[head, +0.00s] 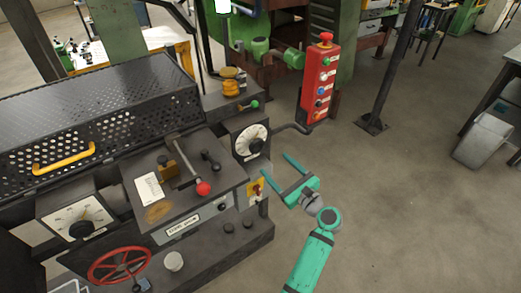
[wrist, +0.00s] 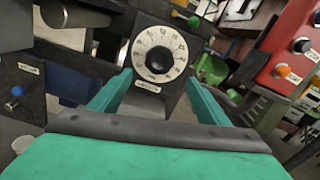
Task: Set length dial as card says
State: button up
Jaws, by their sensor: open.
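The round white dial (head: 251,141) with a dark knob sits on a dark box at the machine's right end. In the wrist view the dial (wrist: 160,54) faces me, with numbers around its rim and a label plate below; the numbers are too blurred to read surely. A white card (head: 150,190) lies on the machine's top plate; its writing is too small to read. A second white dial (head: 77,222) is at the machine's left. My teal gripper (head: 279,174) is open and empty, right of and in front of the right dial, apart from it. Its fingers (wrist: 155,95) appear either side below the dial.
A red-knobbed lever (head: 203,188) rises from the top plate, and a red handwheel (head: 120,265) is at the lower left. A red button box (head: 320,80) stands behind. A dark pipe (head: 293,128) runs right from the dial box.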

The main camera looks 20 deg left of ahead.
aim_at(258, 148)
jog(key=x, duration=1.1)
jog(key=shift+r, duration=0.15)
jog(key=c, duration=1.1)
